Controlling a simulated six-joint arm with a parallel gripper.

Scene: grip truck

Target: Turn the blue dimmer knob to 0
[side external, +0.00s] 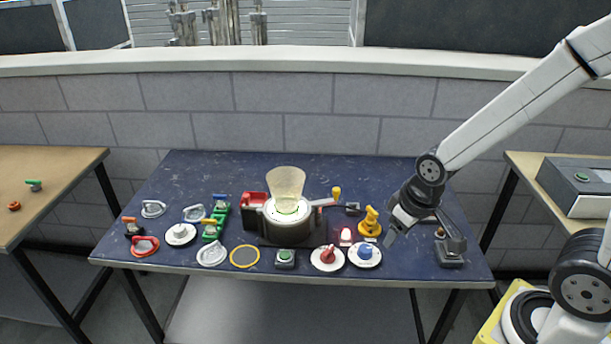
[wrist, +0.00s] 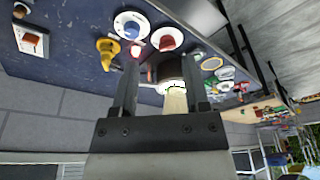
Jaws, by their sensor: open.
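The blue dimmer knob (side external: 365,251) sits on a white round dial near the front edge of the dark blue table, right of the red knob (side external: 327,254). In the wrist view the blue knob (wrist: 131,27) is near the top, just beyond the left finger, with the red knob (wrist: 167,41) beside it. The dial's markings are too small to read. My gripper (side external: 391,236) is open and empty, right of the blue knob and above the table, apart from it. Its two fingers (wrist: 159,62) show spread in the wrist view.
A yellow valve-like part (side external: 370,222) stands just behind the blue dial. A blender-like device (side external: 286,205) fills the table's middle. A green button (side external: 285,256) and several handles lie left. The air above the knob looks clear.

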